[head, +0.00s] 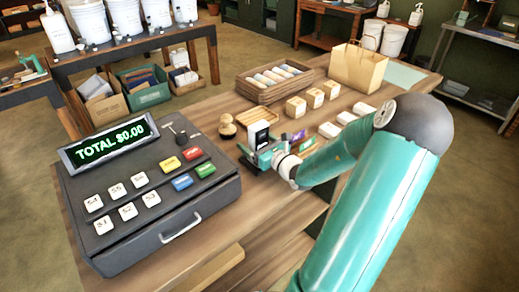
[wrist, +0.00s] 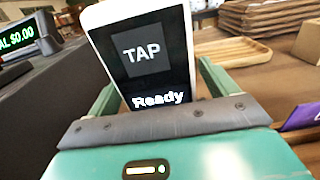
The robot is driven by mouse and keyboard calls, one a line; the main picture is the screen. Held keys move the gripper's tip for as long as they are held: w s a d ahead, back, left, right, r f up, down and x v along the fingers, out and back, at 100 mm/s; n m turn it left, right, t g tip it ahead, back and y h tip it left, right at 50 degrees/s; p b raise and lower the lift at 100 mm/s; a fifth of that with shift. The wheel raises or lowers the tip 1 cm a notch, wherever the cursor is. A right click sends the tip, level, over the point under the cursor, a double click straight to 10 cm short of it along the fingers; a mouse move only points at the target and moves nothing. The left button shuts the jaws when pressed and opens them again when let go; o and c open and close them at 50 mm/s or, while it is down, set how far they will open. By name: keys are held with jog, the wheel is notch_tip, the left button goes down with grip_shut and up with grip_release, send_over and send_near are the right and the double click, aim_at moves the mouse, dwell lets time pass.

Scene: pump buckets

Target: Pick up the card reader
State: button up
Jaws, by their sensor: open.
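The card reader (wrist: 155,62) has a white frame and a black screen that reads "TAP" and "Ready". It stands upright, leaning slightly in the wrist view, and also shows in the head view (head: 258,133) on the wooden counter, right of the cash register. My gripper (head: 258,155) is at the reader, low over the counter. In the wrist view the green fingers of my gripper (wrist: 157,80) are open, one on each side of the reader. I cannot tell whether either finger touches it. The reader's lower end is hidden behind the gripper body.
The cash register (head: 150,200) stands close on the left. A wooden tray (wrist: 232,52) and a round wooden object (head: 227,127) are just behind. A purple card (wrist: 300,118) lies close on the right. Small boxes (head: 296,106), a crate (head: 262,95) and a paper bag (head: 358,68) stand farther back.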

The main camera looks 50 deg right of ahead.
aim_at(256, 122)
jog(key=c, duration=1.3)
jog(key=shift+r, duration=0.1)
jog(key=shift+r, duration=4.9)
